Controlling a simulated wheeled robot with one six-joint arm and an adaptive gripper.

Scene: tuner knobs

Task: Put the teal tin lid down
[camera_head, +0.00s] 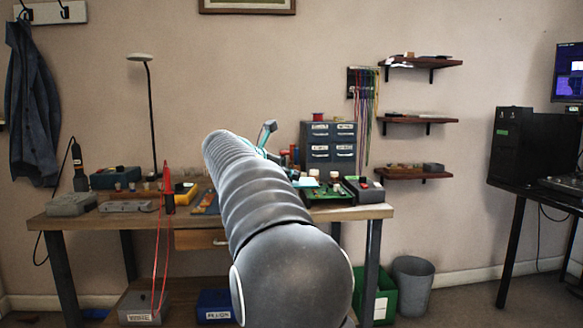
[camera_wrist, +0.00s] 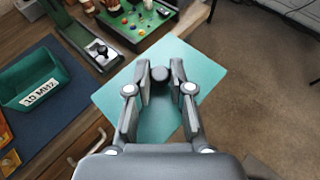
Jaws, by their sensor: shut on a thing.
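The teal tin lid (camera_wrist: 207,77) is a flat square plate with a dark round knob (camera_wrist: 161,74) on top. In the wrist view my gripper (camera_wrist: 154,75) is shut on the knob and holds the lid beneath its fingers. The lid's right part shows against the floor, beyond the bench's edge; its height above the bench is hard to tell. A green open tin (camera_wrist: 34,80) labelled 10 MHz sits on a dark blue mat (camera_wrist: 75,112) to the left.
A green circuit board (camera_wrist: 135,18) and a small box with a black knob (camera_wrist: 100,52) stand at the back. The wooden bench (camera_head: 110,219) also carries drawers (camera_head: 331,146), a lamp (camera_head: 150,90) and red probe leads (camera_head: 167,180). Part of the mat is bare.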

